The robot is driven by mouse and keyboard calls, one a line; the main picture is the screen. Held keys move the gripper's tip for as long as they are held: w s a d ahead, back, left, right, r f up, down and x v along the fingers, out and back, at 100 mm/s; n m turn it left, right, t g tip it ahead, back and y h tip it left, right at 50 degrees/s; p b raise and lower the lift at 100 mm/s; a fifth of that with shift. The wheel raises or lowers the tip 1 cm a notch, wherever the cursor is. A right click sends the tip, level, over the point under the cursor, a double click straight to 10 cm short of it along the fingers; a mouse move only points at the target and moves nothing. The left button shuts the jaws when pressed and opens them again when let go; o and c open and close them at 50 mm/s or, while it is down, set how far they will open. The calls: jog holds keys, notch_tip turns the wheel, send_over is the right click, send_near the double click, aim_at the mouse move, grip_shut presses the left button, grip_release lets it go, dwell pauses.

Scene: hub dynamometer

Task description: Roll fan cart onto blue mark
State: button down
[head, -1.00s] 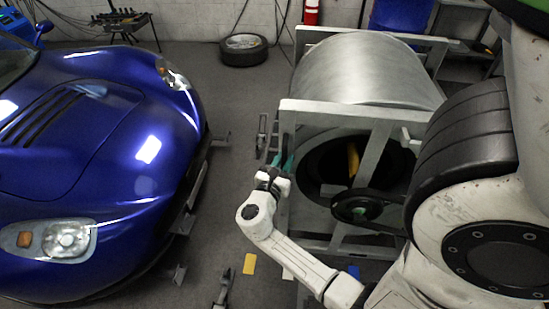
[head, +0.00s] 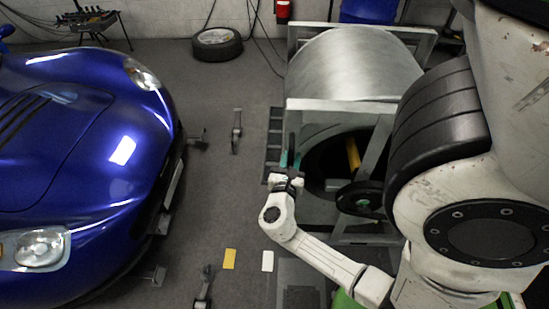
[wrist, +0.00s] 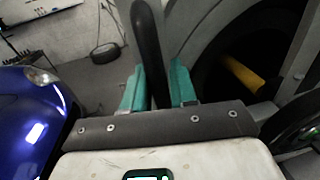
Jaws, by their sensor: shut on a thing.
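The fan cart (head: 350,105) has a big silver drum in a grey metal frame, with a dark round opening and a yellow part inside. It stands right of the picture's middle in the head view. My gripper (head: 290,160) is at the cart's left front side. In the wrist view, its teal fingers (wrist: 158,88) are shut around an upright black handle (wrist: 148,45). A yellow mark (head: 229,258) and a white mark (head: 267,261) lie on the floor in front of the cart. I see no blue mark now; my arm covers the floor right of the white one.
A blue car (head: 85,150) fills the left. Metal stands (head: 203,285) lie on the floor near it. A loose tyre (head: 217,43) lies by the back wall, and a blue drum (head: 365,10) stands behind the cart.

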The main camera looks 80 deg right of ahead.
jog(key=shift+g, duration=0.5)
jog(key=s, duration=0.7)
jog(key=s+d, duration=0.1)
jog(key=s, duration=0.7)
jog(key=s+b, duration=0.1)
jog(key=s, duration=0.6)
jog(key=shift+s+d, duration=0.25)
jog(key=shift+d, duration=0.15)
jog(key=c, duration=0.8)
grip_release()
jog(key=shift+w+t, duration=0.4)
jog(key=shift+w, duration=0.5)
jog(key=shift+w+a, duration=0.1)
jog(key=shift+w, duration=0.05)
jog(key=c, duration=0.3)
jog(key=shift+s, duration=0.25)
jog(key=b, duration=0.1)
send_near(367, 152)
jog(key=a, duration=0.1)
jog(key=w+a, duration=0.1)
jog(key=a, duration=0.1)
jog(key=w+a, duration=0.1)
jog(key=a, duration=0.1)
jog(key=shift+w+a+r, duration=0.1)
jog(key=shift+w+a, duration=0.05)
jog(key=shift+w, duration=0.05)
